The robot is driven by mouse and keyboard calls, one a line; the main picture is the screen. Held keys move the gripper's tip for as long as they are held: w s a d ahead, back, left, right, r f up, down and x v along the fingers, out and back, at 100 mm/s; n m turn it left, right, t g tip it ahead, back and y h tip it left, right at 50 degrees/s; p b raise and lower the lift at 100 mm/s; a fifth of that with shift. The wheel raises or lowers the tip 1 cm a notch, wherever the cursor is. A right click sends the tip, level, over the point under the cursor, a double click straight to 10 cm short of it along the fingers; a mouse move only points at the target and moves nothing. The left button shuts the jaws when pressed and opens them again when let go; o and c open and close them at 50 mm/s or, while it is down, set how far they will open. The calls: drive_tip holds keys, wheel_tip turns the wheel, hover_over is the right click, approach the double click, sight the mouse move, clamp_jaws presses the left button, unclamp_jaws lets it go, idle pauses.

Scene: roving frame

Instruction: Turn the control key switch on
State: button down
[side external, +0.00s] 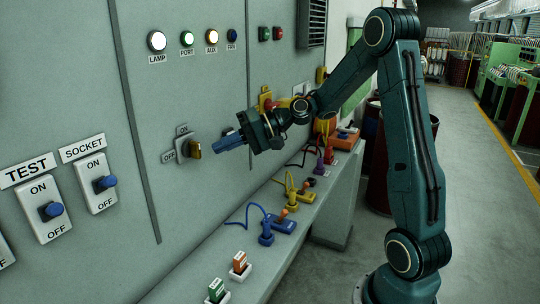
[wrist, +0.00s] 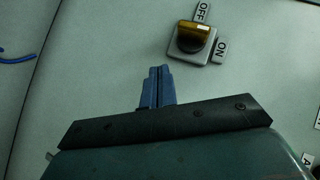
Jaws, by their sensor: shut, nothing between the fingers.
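The control key switch (side external: 185,150) is a grey plate with a yellow-brown knob on the upright cabinet panel. Its OFF label is at its left in the side external view, and a second label sits above it. In the wrist view the switch (wrist: 192,42) is up and right of my fingertips, with OFF and ON labels beside it. The pale mark on its knob is on the OFF side. My gripper (side external: 218,145) has blue fingers, shut and empty, pointing at the panel just right of the knob. The fingers (wrist: 160,72) appear apart from the knob.
A ledge (side external: 205,255) below carries plugs and cables in several colours. TEST (side external: 55,209) and SOCKET (side external: 104,183) switches are at left. A row of indicator lamps (side external: 187,39) is above. The panel around the switch is mostly clear.

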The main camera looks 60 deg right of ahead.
drive_tip(key=s+d, duration=0.6)
drive_tip(key=shift+s+d, duration=0.3)
drive_tip(key=shift+s, duration=0.1)
drive_tip(key=shift+f, duration=0.1)
drive_tip(key=s+a+n+g+h, duration=0.4)
drive_tip(key=s+a, duration=0.1)
drive_tip(key=a, duration=0.7)
drive_tip(key=s+a+n+g+h, duration=0.1)
drive_tip(key=s+h, duration=0.3)
drive_tip(key=s, duration=1.1)
drive_tip(key=shift+a+r+n+h, duration=0.2)
drive_tip(key=shift+r+n+h, duration=0.2)
drive_tip(key=shift+r, duration=0.05)
